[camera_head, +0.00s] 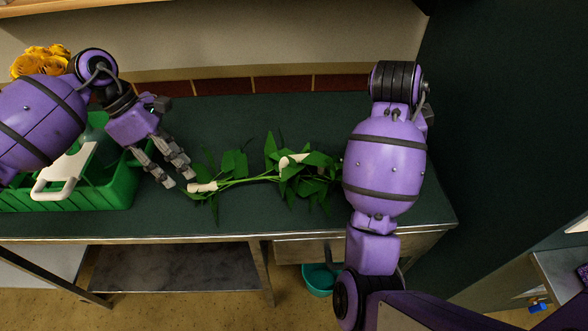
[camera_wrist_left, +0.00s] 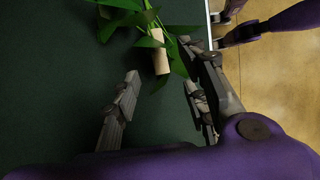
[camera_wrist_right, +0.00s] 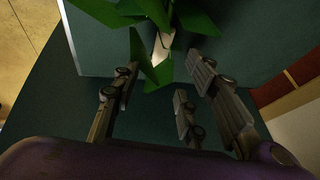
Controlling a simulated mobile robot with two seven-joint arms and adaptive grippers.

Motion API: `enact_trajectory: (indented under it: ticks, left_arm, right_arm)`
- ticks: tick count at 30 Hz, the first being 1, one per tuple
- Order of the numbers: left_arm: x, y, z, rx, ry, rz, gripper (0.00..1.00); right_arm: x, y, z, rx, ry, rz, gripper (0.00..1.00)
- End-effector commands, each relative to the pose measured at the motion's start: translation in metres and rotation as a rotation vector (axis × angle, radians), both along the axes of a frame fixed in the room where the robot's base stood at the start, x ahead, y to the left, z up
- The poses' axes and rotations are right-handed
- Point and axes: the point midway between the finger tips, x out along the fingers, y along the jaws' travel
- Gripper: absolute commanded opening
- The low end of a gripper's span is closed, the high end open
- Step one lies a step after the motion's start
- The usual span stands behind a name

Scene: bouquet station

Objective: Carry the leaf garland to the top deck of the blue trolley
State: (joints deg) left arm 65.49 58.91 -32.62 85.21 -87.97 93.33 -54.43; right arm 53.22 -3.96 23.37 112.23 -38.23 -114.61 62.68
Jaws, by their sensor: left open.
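The leaf garland (camera_head: 235,180), green leaves and stems with cream wraps, lies across the dark green bench top. My left gripper (camera_head: 178,177) is open just left of its left cream-wrapped end. In the left wrist view, that cream wrap (camera_wrist_left: 160,52) lies ahead of the parted fingers (camera_wrist_left: 160,92). My right gripper is hidden behind its own arm in the head view. In the right wrist view, its fingers (camera_wrist_right: 165,82) are apart, with leaves and a cream wrap (camera_wrist_right: 164,46) just ahead and one leaf reaching between them. I cannot clearly make out the blue trolley.
A green crate (camera_head: 105,195) with a white handle (camera_head: 62,172) stands on the bench at left, with yellow flowers (camera_head: 40,60) behind. A red-brown tiled strip (camera_head: 285,85) runs along the back. A teal bucket (camera_head: 318,280) is below the bench. A partly cut-off unit (camera_head: 560,275) is at far right.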

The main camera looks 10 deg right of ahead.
Motion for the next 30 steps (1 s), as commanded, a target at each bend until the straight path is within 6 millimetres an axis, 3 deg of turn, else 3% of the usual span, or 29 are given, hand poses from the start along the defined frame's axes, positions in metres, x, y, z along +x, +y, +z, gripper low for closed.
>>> enact_trajectory:
  ticks: [12, 26, 30]
  left_arm:
    - [-0.011, -0.023, -0.053, -0.002, 0.003, -0.001, 0.4]
    - [-0.013, -0.027, -0.064, 0.0, 0.001, 0.0, 0.4]
    - [-0.013, -0.027, -0.064, 0.0, 0.001, 0.0, 0.23]
  right_arm:
    - [0.009, -0.023, -0.054, 0.0, 0.009, 0.0, 0.4]
    - [0.012, -0.028, -0.065, 0.0, 0.005, -0.001, 0.4]
    - [0.012, -0.028, -0.065, 0.0, 0.005, -0.001, 0.23]
